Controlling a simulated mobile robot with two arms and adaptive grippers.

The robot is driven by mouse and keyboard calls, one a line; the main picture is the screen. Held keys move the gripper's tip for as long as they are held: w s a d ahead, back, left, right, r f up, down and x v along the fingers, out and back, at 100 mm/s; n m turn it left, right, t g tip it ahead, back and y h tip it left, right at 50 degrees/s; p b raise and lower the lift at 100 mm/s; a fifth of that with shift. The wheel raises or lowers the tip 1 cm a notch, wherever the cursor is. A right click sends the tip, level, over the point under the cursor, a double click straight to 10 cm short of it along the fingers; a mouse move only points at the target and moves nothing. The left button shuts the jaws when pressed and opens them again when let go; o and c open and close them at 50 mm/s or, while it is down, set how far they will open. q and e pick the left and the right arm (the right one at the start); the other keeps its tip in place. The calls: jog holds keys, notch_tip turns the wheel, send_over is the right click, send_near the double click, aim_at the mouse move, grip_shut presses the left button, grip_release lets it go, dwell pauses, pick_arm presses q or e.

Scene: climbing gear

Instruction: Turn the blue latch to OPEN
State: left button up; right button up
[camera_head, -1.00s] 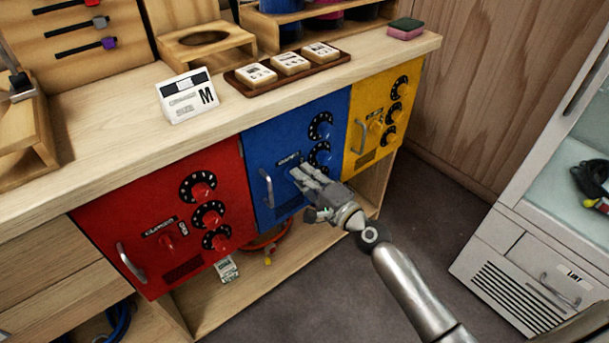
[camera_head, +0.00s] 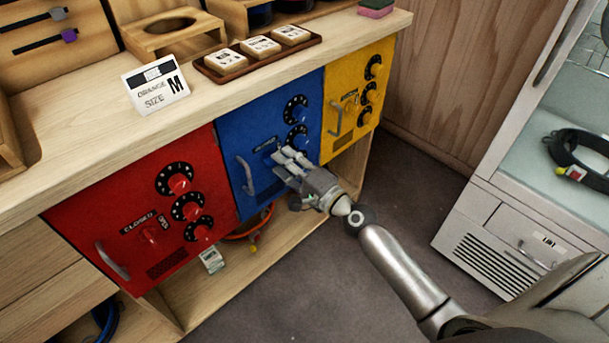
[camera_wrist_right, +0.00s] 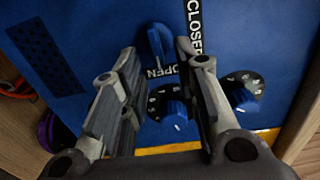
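The blue locker door (camera_head: 232,140) is closed, with a grey handle (camera_head: 246,175) at its left and black dials (camera_head: 296,108) at upper right. The blue latch (camera_wrist_right: 160,40) shows in the right wrist view, between the fingertips, beside the white OPEN label (camera_wrist_right: 160,72) and CLOSED label (camera_wrist_right: 195,25). In the head view my fingers largely hide the latch. My right gripper (camera_head: 280,158) is at the blue door, and its fingers stand apart in the wrist view (camera_wrist_right: 156,46). I cannot tell whether they touch the latch. My left gripper is out of view.
The red door (camera_head: 120,200) is at left and the yellow door (camera_head: 340,95) at right, each with a handle and dials. A white cabinet (camera_head: 490,225) stands right, with open floor between.

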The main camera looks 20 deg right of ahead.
jog(key=v, duration=1)
jog(key=shift+s, duration=0.3)
